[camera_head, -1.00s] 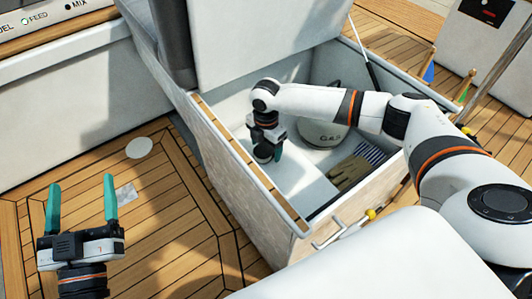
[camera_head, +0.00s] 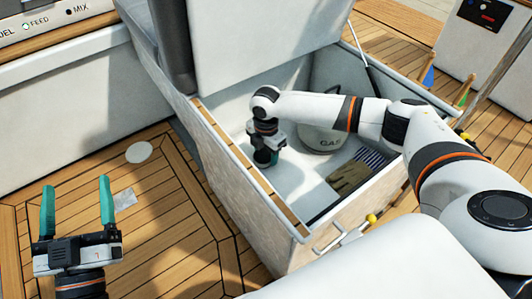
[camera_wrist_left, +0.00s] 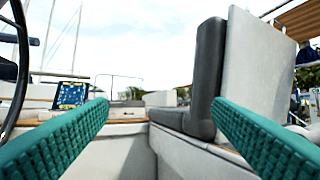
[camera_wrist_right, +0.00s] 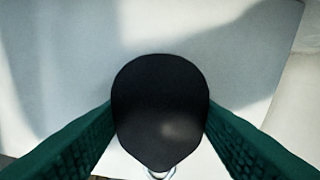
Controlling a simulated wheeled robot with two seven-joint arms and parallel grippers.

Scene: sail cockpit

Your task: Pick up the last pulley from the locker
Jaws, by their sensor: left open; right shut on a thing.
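The open locker (camera_head: 240,165) fills the middle of the head view, its lid raised. My right gripper (camera_head: 264,160) reaches down inside it, near the left inner side. In the right wrist view it is shut on the dark pulley (camera_wrist_right: 160,108), a rounded black body with a metal loop at its lower end. The fingers (camera_wrist_right: 160,125) touch both its sides. In the head view the pulley is hidden by the gripper. My left gripper (camera_head: 78,210) is open and empty above the deck, outside the locker at the left.
A round container marked GAS (camera_head: 322,138), brown gloves (camera_head: 350,178) and a blue striped cloth (camera_head: 370,158) are also in the locker. The wooden deck (camera_head: 150,215) left of the locker is mostly clear.

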